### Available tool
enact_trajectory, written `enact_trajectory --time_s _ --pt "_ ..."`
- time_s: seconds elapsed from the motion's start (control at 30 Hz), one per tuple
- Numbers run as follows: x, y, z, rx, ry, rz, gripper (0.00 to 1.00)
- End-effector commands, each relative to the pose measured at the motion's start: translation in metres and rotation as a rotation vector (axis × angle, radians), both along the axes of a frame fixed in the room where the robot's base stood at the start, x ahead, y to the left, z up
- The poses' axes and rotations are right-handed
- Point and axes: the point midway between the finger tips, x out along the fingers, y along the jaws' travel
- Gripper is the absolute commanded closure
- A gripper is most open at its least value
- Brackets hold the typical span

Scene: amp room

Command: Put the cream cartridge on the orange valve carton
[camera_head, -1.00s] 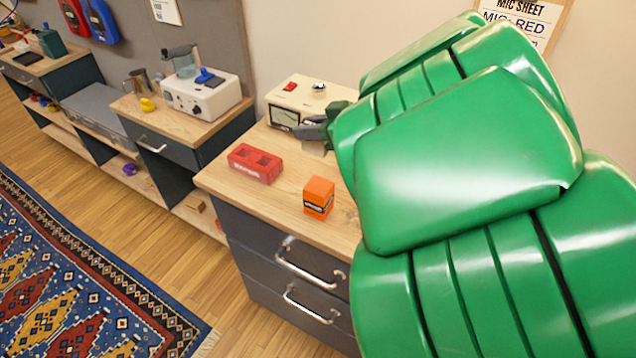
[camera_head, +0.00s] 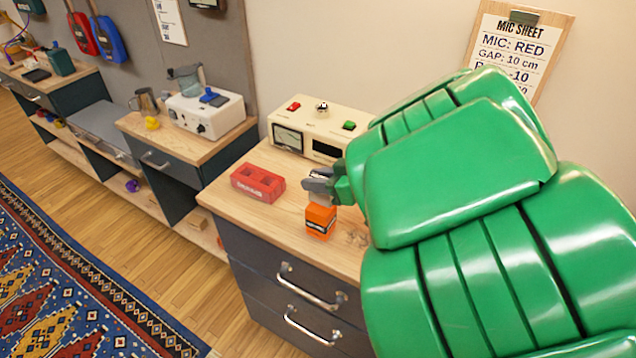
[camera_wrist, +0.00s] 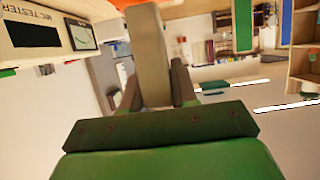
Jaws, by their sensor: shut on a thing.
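The orange valve carton (camera_head: 320,222) stands upright near the front of the wooden top, with a dark label band. My gripper (camera_head: 317,186) is just above and behind it, in front of the meter box.
A red two-hole block (camera_head: 258,184) lies left of the carton. The cream mic tester box (camera_head: 315,128) stands behind, against the wall. Bare wood lies between the red block and the carton. Drawers with metal handles (camera_head: 312,290) are below, and a white device (camera_head: 205,115) stands on the left cabinet.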

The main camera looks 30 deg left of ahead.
Motion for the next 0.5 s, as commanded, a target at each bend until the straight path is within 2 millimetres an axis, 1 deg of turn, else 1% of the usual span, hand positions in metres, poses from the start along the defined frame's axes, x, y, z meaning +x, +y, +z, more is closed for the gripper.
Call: enact_trajectory --time_s 0.03,0.13,0.5 --pt "-0.0002 0.0002 -0.0057 0.000 0.001 0.001 1.00" --pt "0.0000 0.0002 -0.0108 0.001 -0.001 -0.001 1.00" --pt "0.0002 0.0000 -0.0139 0.000 -0.001 -0.001 1.00"
